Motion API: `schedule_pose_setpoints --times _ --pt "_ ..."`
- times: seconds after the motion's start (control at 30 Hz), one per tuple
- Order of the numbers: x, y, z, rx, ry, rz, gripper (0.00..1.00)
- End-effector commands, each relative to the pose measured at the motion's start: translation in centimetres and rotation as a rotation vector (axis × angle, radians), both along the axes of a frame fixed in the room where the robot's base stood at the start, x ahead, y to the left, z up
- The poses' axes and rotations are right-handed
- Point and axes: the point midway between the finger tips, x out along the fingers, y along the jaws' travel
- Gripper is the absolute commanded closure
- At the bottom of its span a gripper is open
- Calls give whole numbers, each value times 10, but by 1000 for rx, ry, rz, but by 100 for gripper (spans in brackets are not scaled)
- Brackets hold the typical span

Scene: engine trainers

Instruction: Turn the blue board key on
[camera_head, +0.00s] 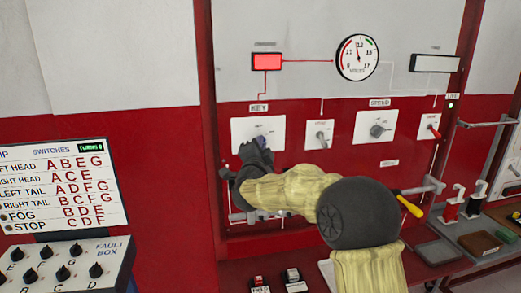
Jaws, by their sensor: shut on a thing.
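The board key (262,140) shows as a small blue piece at my gripper's tip, in front of a white plate (243,128) under the label "KEY" (259,108). My gripper (257,148) reaches up to this plate and is shut on the key. The gripper and wrist hide most of the key and the lower part of the plate. The key's exact angle cannot be told. A red lamp (267,62) above the plate is lit.
To the right are further switch plates (319,134), a speed knob (377,131) and a red-handled switch (432,128). A voltmeter (357,57) is above. A fault box (66,268) stands at lower left. A yellow-handled tool (410,206) and battery clamps (452,206) are at right.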

Motion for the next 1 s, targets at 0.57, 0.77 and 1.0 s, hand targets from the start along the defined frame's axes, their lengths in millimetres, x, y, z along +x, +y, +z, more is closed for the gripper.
schedule_pose_setpoints --times 0.57,0.77,1.0 --pt "0 0 -2 16 7 0 70" --pt "0 0 -1 15 6 -1 70" --pt "-7 1 -2 14 5 1 70"
